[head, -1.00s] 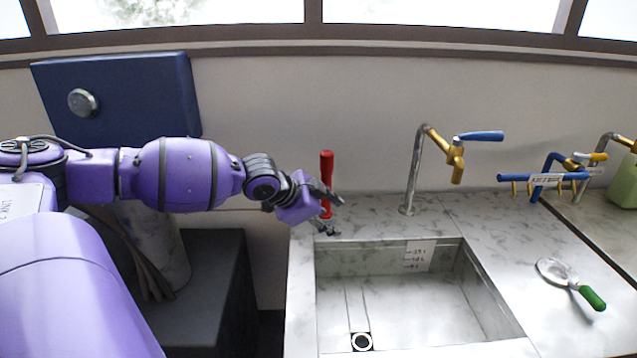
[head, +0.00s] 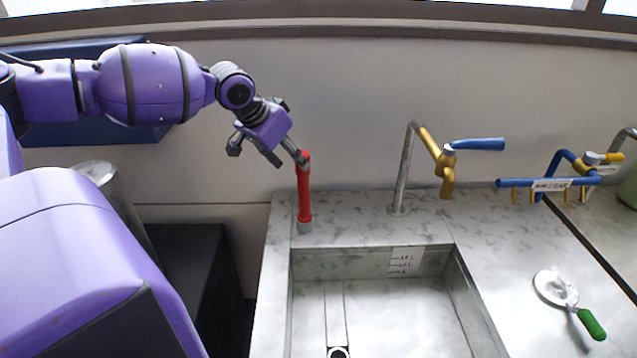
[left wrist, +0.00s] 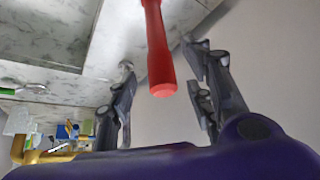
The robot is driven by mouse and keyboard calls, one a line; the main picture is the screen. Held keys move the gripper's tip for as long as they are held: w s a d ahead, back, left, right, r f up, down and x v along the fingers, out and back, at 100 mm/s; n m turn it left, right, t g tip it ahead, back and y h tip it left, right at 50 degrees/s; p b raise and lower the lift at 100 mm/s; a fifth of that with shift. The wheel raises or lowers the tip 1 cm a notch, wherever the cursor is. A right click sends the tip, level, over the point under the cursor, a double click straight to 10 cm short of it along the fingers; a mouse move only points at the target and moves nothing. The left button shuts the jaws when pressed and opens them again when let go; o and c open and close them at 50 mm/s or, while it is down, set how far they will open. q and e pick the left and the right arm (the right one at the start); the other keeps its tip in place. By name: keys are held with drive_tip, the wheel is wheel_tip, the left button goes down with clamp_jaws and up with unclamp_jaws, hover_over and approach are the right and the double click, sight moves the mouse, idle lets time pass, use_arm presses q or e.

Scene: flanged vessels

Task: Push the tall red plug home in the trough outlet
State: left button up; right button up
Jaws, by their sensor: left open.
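The tall red plug (head: 305,190) stands upright on the marble counter by the back left corner of the trough (head: 390,305). Its grey foot rests on the counter. My left gripper (head: 290,160) is open at the plug's top end, with one finger seeming to overlap it. In the left wrist view the plug (left wrist: 160,50) lies between the spread fingers of the left gripper (left wrist: 158,62), with its end towards the palm; I cannot tell whether either touches it. The round outlet (head: 338,352) shows at the bottom edge, partly cut off. My right gripper is out of view.
A tap with a blue lever (head: 478,144) stands behind the trough. A blue pipe rack (head: 548,183) is at the right. A green-handled tool (head: 590,323) lies on the right counter. The trough floor looks clear.

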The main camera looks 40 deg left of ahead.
sight(303, 173)
use_arm(q)
drive_tip(key=x, duration=0.1)
drive_tip(key=b+x, duration=0.1)
drive_tip(key=shift+d+f, duration=0.2)
drive_tip(key=shift+f, duration=0.2)
drive_tip(key=shift+a+f+b, duration=0.1)
drive_tip(key=shift+f+b, duration=0.15)
drive_tip(key=shift+b, duration=0.15)
drive_tip(key=b+x, duration=0.2)
drive_tip(key=x, duration=0.2)
drive_tip(key=shift+f, duration=0.15)
drive_tip(key=shift+w+f, duration=0.15)
drive_tip(key=shift+w, duration=0.05)
drive_tip(key=shift+r, duration=0.25)
drive_tip(key=shift+c, duration=0.6)
clamp_jaws()
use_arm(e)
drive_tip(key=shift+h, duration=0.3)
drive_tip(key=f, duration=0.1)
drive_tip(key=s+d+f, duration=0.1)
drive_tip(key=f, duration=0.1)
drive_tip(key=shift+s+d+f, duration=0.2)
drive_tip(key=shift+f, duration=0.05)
